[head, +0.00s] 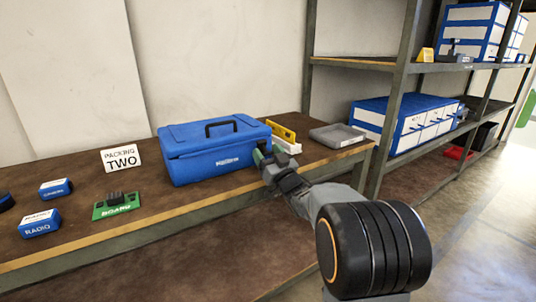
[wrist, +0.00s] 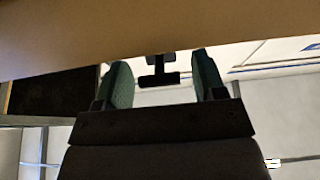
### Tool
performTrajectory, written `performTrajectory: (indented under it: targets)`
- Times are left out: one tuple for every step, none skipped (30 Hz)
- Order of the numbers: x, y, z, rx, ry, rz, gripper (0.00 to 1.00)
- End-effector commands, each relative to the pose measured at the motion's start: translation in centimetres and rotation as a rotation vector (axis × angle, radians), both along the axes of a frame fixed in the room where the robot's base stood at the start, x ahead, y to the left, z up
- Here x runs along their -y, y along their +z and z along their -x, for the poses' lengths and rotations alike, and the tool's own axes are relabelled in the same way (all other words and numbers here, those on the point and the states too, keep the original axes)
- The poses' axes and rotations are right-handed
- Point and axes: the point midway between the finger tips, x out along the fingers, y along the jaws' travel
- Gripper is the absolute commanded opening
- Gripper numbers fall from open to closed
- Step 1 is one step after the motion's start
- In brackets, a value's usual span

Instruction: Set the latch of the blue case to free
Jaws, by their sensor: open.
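The blue case (head: 212,150) stands closed on the brown bench, with a black carry handle on its lid and a pale label on its front. I cannot make out its latch or the latch's setting in the head view. My gripper (head: 264,157) is at the case's right end, close to it; whether it touches cannot be told. In the wrist view my gripper (wrist: 163,72) has its two green fingers apart. A small black T-shaped part (wrist: 158,72) shows between them; I cannot tell what it belongs to. The case cannot be identified surely in the wrist view.
Behind my gripper lie a yellow piece (head: 282,132) and a grey tray (head: 337,136). A shelf rack (head: 400,90) stands right.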

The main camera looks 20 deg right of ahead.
Motion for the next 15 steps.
performTrajectory:
  targets:
    - [0.0,0.0,0.0,0.000,0.000,0.000,0.64]
    - [0.0,0.0,0.0,0.000,0.000,0.000,0.64]
    - [0.0,0.0,0.1,-0.001,0.000,0.000,0.64]
    - [0.1,-0.1,0.2,-0.001,-0.001,0.000,0.64]
    - [0.1,-0.2,0.3,-0.001,-0.001,0.000,0.64]
    - [0.2,-0.3,0.6,-0.001,-0.001,0.000,0.64]
    - [0.2,-0.4,0.9,-0.001,-0.001,0.000,0.64]
    - [0.3,-0.5,1.3,-0.001,-0.001,0.000,0.64]
    - [0.4,-0.7,1.9,-0.001,-0.002,0.000,0.64]
    - [0.6,-0.9,2.4,-0.001,-0.003,-0.001,0.64]
    - [0.7,-1.2,2.9,-0.002,-0.004,-0.001,0.64]
    - [0.8,-1.5,3.7,-0.001,-0.003,0.000,0.64]
    - [0.9,-1.7,4.3,-0.002,-0.003,0.000,0.64]
    - [1.1,-2.0,4.9,-0.002,-0.003,0.000,0.64]
    - [1.2,-2.3,5.7,-0.002,-0.004,-0.001,0.64]
